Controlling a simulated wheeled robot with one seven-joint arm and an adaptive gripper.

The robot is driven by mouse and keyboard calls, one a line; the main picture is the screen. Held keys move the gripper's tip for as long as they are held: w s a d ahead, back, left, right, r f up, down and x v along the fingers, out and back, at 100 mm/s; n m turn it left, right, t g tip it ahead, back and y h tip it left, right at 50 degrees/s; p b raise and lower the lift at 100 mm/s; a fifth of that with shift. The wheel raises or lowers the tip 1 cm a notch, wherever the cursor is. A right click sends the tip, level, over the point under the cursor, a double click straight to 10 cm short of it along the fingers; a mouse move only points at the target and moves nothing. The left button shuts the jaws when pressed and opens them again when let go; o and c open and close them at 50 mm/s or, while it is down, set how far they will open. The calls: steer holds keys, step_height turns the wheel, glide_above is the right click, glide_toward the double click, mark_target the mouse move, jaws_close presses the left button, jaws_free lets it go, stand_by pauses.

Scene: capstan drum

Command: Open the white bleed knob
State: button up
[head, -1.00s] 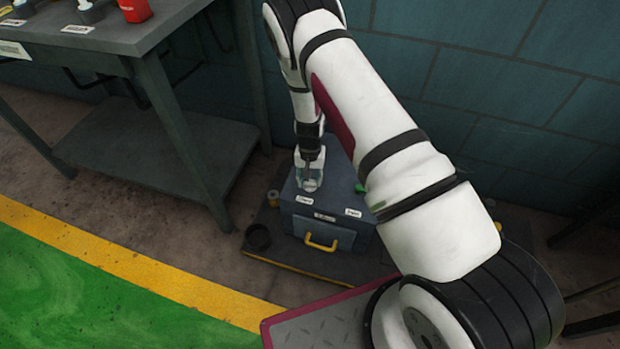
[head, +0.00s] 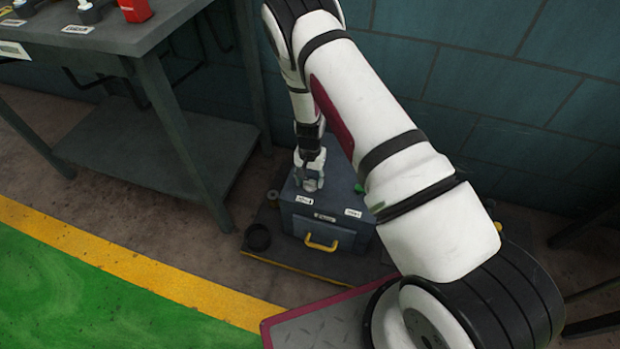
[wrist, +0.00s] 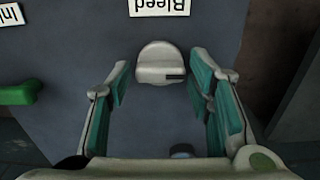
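The white bleed knob (wrist: 160,63) shows in the wrist view, beside an upside-down label reading "Bleed" (wrist: 160,7). My gripper (wrist: 160,80) is open, with one teal-padded finger on each side of the knob and a visible gap on both sides. A small dark mark is on the knob's face. In the head view my gripper (head: 309,178) points down at the box's left part and hides most of the knob.
A green handle (wrist: 15,94) is on the same box, beside a partly cut-off label (wrist: 9,16). The box has a yellow front handle (head: 321,243) and stands on a dark base. A black round cup (head: 257,238) is at its left. A workbench (head: 105,40) stands further left.

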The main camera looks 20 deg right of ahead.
mark_target(310, 181)
steer(key=shift+r, duration=0.1)
step_height(310, 181, up, 12)
stand_by(0.7)
stand_by(0.3)
